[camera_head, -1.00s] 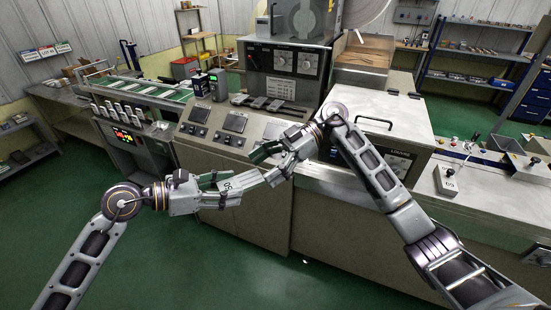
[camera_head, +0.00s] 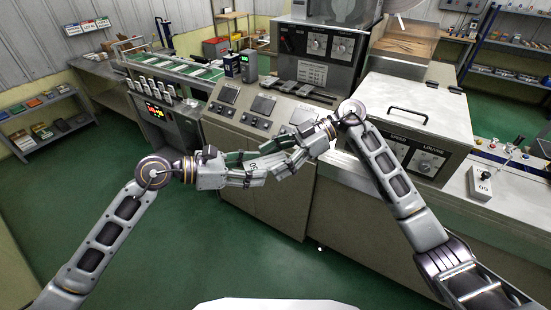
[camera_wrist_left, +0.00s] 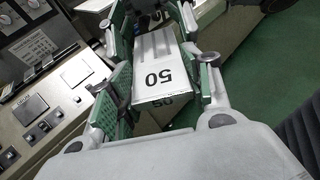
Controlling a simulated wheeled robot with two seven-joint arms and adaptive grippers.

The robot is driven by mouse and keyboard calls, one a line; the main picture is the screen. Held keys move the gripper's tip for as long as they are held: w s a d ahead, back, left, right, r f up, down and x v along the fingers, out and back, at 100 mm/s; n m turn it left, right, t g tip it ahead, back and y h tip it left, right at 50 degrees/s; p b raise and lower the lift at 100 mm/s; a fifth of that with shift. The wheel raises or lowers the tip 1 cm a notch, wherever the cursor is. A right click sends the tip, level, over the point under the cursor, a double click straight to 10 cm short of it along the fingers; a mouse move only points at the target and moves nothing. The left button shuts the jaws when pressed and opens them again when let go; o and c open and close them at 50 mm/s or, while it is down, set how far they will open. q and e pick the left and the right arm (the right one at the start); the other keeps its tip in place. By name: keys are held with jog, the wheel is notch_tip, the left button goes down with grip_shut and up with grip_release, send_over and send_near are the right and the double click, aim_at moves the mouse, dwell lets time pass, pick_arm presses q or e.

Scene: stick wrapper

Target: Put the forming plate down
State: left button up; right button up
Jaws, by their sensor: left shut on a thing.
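In the head view the plate (camera_head: 259,163) is small and partly covered by fingers. My left gripper (camera_head: 248,170) is held out in front of the machine. My right gripper (camera_head: 285,155) is close to the plate's far end. I cannot tell whether it touches the plate or how far its fingers are closed.
The machine's control panel (camera_head: 245,108) is just behind both grippers. A steel-topped box with a handle (camera_head: 415,105) stands at right, and a grey block (camera_head: 481,183) sits on the right counter. A low shelf (camera_head: 44,122) is at far left. Green floor (camera_head: 130,185) is clear in front.

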jog(key=c, duration=0.7)
pick_arm(q)
jog(key=o, duration=1.2)
pick_arm(e)
jog(key=shift+c, duration=0.9)
pick_arm(q)
jog(key=shift+a, duration=0.2)
jog(key=v, duration=1.1)
jog(key=shift+s+a+r, duration=0.15)
jog(key=shift+a, duration=0.1)
